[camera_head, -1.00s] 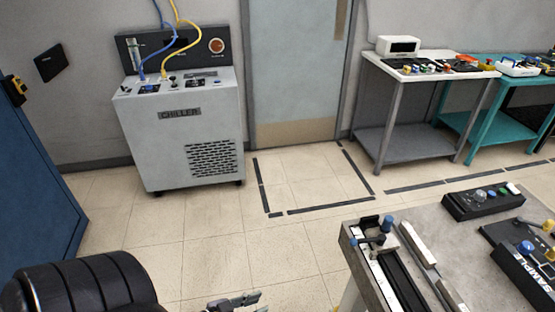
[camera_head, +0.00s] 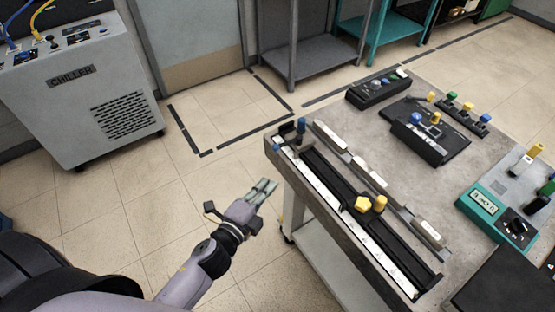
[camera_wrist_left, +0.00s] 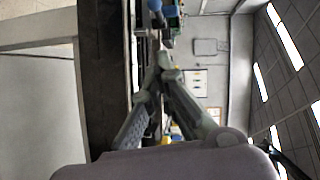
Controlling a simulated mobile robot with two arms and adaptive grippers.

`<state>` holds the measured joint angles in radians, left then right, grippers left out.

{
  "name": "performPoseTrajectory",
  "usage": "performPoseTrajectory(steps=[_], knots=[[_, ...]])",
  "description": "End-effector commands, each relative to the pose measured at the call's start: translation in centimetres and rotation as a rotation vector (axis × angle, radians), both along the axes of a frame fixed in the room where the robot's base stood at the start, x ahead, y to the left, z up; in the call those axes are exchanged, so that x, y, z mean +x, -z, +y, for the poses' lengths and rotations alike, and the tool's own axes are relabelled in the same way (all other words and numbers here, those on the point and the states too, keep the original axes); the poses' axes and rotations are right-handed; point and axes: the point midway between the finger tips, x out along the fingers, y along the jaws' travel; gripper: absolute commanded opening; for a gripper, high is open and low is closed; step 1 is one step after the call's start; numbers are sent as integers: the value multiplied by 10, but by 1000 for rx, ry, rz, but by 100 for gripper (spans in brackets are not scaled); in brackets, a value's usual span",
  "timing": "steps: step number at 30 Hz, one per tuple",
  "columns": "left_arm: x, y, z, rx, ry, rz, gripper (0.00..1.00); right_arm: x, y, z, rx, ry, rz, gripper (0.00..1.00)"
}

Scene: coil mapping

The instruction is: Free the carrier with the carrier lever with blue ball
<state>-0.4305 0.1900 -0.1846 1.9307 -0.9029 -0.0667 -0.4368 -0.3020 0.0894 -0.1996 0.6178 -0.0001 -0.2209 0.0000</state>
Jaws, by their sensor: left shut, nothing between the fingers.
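A long black rail (camera_head: 325,180) with a white scale strip lies along the left edge of the grey table. At its far end stands a small dark fitting with a blue knob (camera_head: 301,123), which looks like the blue-ball lever. A yellow faceted knob (camera_head: 363,203) and a yellow round post (camera_head: 380,203) sit further down the rail; which part is the carrier is unclear. My left gripper (camera_head: 264,187) is shut and empty, left of the table edge and apart from the rail. In the left wrist view its fingertips (camera_wrist_left: 160,68) meet, with blue parts (camera_wrist_left: 155,6) beyond. My right gripper is out of view.
The table also holds a black button box (camera_head: 378,90), a black sample box with a blue knob (camera_head: 418,137), colored knobs and a teal meter box (camera_head: 497,215). A chiller (camera_head: 85,100) stands at back left. Floor left of the table is clear.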

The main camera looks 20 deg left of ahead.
Motion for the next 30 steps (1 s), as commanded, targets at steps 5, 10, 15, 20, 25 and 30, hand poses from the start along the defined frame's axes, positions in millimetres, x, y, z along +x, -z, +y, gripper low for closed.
performPoseTrajectory(steps=[5,10,15,20,25,30], knots=[[38,1,-8,-3,0,-2,0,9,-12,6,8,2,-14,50],[73,7,-14,-6,1,-1,0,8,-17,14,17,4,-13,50],[97,14,-3,-3,0,2,0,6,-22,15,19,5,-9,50],[108,18,5,-4,1,2,0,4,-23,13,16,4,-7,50],[112,19,7,-6,1,2,0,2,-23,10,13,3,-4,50],[111,19,7,-6,1,2,0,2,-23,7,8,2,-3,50]])
